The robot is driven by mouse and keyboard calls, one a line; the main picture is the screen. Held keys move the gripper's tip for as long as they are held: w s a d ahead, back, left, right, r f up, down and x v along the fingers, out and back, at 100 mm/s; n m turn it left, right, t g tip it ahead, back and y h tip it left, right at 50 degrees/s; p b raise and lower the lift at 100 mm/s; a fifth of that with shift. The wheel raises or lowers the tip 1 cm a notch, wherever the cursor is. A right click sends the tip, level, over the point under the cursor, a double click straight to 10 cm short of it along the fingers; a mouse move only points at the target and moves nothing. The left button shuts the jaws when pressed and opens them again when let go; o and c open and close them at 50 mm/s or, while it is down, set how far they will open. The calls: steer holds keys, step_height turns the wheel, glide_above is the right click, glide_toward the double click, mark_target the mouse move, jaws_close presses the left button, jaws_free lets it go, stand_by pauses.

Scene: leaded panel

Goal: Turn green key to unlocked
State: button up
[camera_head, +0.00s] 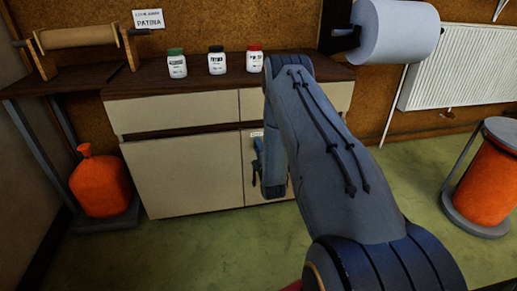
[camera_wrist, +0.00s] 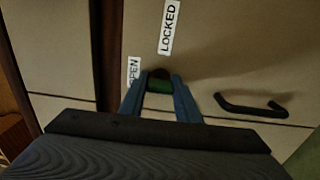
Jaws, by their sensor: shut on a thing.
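The exact angle of the key is hard to tell. In the head view my gripper (camera_head: 257,160) is at the front of the cabinet (camera_head: 188,172), partly behind my arm, and the key is hidden there.
A dark door handle (camera_wrist: 250,106) is right of the key in the wrist view. On the cabinet top stand bottles with a green cap (camera_head: 177,65), a black cap (camera_head: 217,62) and a red cap (camera_head: 254,60). Orange containers stand at left (camera_head: 101,185) and right (camera_head: 484,185).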

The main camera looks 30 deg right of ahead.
steer(key=o, duration=1)
steer(key=shift+o, duration=0.2)
steer(key=p+v, duration=0.1)
steer(key=v, duration=0.6)
steer(key=shift+s, duration=0.4)
steer(key=shift+a, duration=0.15)
